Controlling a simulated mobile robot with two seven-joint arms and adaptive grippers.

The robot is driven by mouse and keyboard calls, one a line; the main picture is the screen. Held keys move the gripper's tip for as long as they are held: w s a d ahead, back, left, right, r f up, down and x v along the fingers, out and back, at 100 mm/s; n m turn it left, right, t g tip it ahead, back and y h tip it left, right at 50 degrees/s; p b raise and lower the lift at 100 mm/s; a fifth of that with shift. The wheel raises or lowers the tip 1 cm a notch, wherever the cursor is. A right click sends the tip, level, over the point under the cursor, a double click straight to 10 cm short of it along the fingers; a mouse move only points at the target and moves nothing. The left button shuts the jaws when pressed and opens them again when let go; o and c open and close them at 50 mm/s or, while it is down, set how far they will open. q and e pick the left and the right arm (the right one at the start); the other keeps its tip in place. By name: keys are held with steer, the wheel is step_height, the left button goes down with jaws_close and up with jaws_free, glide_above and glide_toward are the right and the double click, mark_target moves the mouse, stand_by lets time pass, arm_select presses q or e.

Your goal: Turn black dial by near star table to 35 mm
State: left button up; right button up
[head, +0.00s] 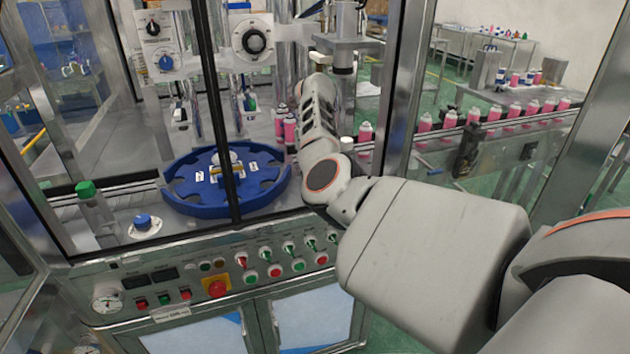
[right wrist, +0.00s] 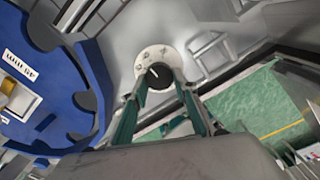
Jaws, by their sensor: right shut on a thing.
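The black dial (right wrist: 158,76) sits on a round pale plate (right wrist: 153,56) with dark marks in the right wrist view. A short white pointer line shows on its face; I cannot read the scale. My right gripper (right wrist: 160,84) has its green-grey fingers on either side of the dial and is shut on it. The blue star table (right wrist: 85,75) lies left of the dial; it also shows in the head view (head: 185,196). In the head view my right arm hides the gripper's fingers and this dial. My left gripper is not in view.
A white-plated black dial (head: 255,41) and a smaller black dial (head: 153,28) are on the machine behind. A blue knob (head: 143,222) is at front left. Pink cans (head: 424,123) line the conveyor at right. Frame posts (head: 402,90) stand near my arm.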

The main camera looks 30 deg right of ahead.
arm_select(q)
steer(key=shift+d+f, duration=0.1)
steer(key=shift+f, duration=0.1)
arm_select(e)
steer(key=shift+m, duration=0.3)
steer(key=shift+f+m+b, duration=0.1)
steer(key=shift+m+b, duration=0.5)
steer(key=shift+b, duration=0.15)
steer(key=shift+w+m+b, duration=0.1)
steer(key=shift+m+b, duration=0.8)
steer(key=shift+m, duration=0.3)
steer(key=shift+m+b, duration=0.6)
steer(key=shift+m, duration=0.3)
steer(key=m+b, duration=0.1)
steer(key=m, duration=0.1)
steer(key=shift+m+b, duration=0.3)
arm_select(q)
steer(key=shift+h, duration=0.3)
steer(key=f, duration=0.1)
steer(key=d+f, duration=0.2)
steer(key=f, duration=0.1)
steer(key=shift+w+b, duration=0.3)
arm_select(e)
steer(key=shift+m, duration=0.6)
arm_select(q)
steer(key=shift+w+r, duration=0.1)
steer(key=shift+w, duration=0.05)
